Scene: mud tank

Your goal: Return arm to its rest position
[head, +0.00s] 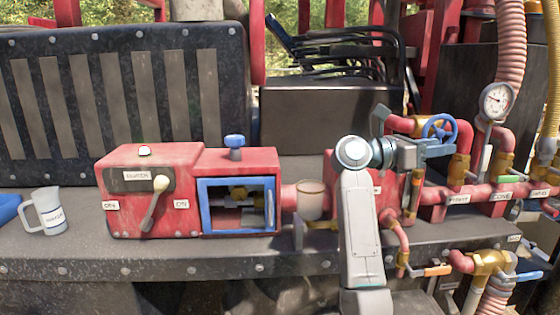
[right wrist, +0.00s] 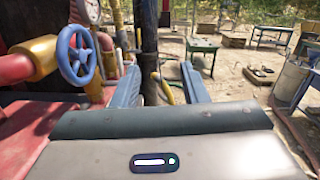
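My right arm (head: 361,230) rises through the middle of the head view, in front of the red pipework. Its gripper (head: 432,152) points to the right, close to the blue handwheel in the picture. In the right wrist view my right gripper (right wrist: 160,88) has its two blue-grey fingers well apart. Nothing is held between them; a dark post and yellow hose show in the gap behind. My left arm and left gripper are not in view.
The blue handwheel (right wrist: 78,53) is left of the fingers in the wrist view. Open ground (right wrist: 230,80) lies beyond the right gripper.

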